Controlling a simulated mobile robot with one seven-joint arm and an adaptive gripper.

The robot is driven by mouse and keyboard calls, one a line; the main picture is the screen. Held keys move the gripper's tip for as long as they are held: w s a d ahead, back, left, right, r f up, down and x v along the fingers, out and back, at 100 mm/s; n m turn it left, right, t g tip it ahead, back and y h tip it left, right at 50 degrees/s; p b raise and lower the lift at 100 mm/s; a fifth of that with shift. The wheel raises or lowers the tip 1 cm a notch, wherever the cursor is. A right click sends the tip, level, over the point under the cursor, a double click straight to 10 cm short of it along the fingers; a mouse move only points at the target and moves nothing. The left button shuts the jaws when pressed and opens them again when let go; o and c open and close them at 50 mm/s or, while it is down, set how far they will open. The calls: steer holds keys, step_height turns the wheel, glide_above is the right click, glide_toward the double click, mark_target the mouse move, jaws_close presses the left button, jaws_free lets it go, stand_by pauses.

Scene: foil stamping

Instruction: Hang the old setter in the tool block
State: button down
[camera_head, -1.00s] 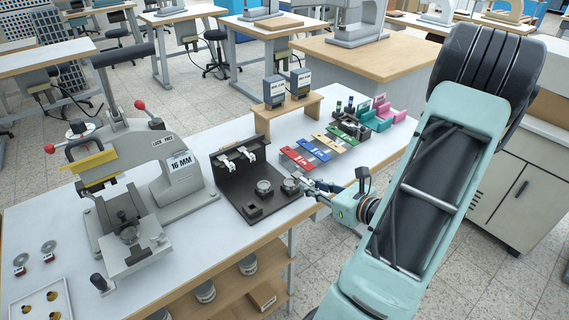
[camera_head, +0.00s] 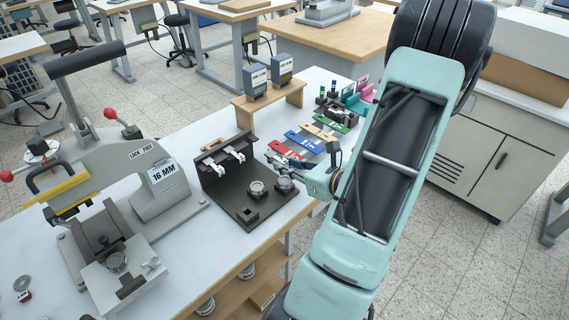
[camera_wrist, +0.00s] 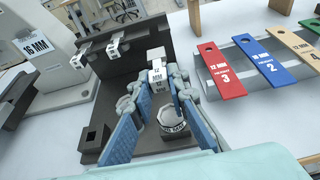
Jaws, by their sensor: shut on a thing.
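The tool block (camera_head: 226,196) is a black base with an upright back wall on the table. Two pale metal pieces hang along its back wall, and the base has a square hole in front. My gripper (camera_head: 279,163) is over the block's right side, near a round metal die. In the wrist view, my gripper (camera_wrist: 161,86) is shut on a small pale piece with a white 12 MM tag (camera_wrist: 157,74), which I take as the old setter. Its lower part is hidden by the fingers. The round die (camera_wrist: 172,123) shows below, between the fingers.
A grey press (camera_head: 140,175) marked 16 MM stands left of the block. Red, blue and tan tags (camera_head: 304,141) lie to the right, with a wooden stand (camera_head: 268,102) behind. Another round die (camera_head: 257,188) sits on the block.

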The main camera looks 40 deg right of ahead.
mark_target(274, 155)
steer(key=shift+f, duration=0.1)
steer(key=shift+w+a+b, duration=0.2)
steer(key=shift+w+b, duration=0.45)
steer(key=shift+w, duration=2.25)
steer(key=shift+w+a+b, duration=0.2)
steer(key=shift+w+b, duration=0.75)
steer(key=shift+w, duration=1.1)
steer(key=c, duration=1.8)
jaws_free()
steer(key=v, duration=1.2)
